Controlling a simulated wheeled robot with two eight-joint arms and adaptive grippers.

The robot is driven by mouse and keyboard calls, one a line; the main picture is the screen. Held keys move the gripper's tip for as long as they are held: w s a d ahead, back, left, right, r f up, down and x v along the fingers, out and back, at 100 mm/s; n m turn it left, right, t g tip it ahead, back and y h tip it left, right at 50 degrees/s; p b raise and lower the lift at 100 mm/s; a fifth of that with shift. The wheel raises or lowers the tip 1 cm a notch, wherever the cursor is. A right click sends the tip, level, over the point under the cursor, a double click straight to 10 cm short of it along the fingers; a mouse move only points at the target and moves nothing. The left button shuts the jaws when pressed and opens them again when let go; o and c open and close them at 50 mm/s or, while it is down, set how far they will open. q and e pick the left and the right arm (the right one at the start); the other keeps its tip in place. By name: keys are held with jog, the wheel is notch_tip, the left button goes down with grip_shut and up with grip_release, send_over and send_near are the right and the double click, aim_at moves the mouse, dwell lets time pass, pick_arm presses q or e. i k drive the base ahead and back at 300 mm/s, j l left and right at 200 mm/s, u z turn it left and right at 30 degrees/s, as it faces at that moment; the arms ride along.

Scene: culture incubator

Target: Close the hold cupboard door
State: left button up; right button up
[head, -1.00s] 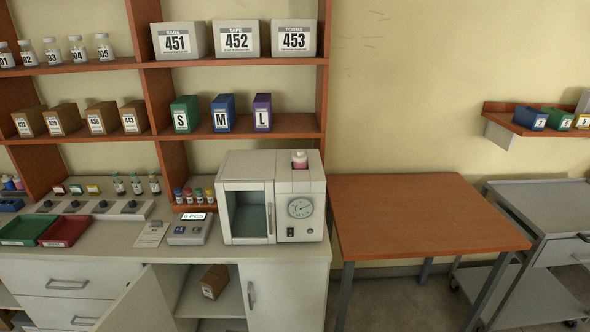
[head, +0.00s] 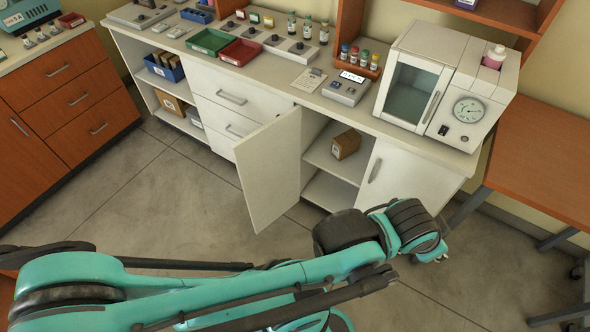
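The cupboard door (head: 270,172), a white panel, stands swung open from the lower cabinet, jutting out over the floor. The open cupboard (head: 325,190) beside it shows shelves, with a brown box (head: 346,143) on the upper one. My teal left arm crosses the bottom of the view, in front of and below the door, with a gap of floor showing between them. No gripper fingers can be made out at its visible end, right of the door. My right gripper is not in view.
A closed cabinet door (head: 384,172) with a handle lies right of the opening. The counter above holds an incubator (head: 415,90), a small scale (head: 346,89) and trays. An orange drawer unit (head: 65,105) stands at left. Grey floor (head: 150,195) is clear left of the door.

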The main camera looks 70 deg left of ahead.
aim_at(267, 160)
jog(key=k+j+z, duration=0.15)
jog(key=j+z, duration=0.3)
jog(key=k+j+z, duration=0.2)
jog(key=z, duration=0.25)
jog(key=k+j+z, duration=0.25)
jog(key=z, duration=0.2)
jog(key=k+j, duration=0.15)
jog(key=k, duration=0.25)
jog(key=k+j, duration=0.2)
jog(key=k, duration=0.2)
jog(key=k+j+u, duration=0.2)
jog(key=k+u, duration=0.15)
jog(key=u, duration=0.15)
jog(key=k+j+u, duration=0.3)
jog(key=u, duration=0.2)
jog(key=k+j+u, duration=0.25)
jog(key=j+u, duration=0.25)
jog(key=l+u, duration=0.1)
jog(key=u, duration=0.15)
jog(key=i+l+u, duration=0.1)
jog(key=l+u, duration=0.75)
jog(key=l, duration=0.2)
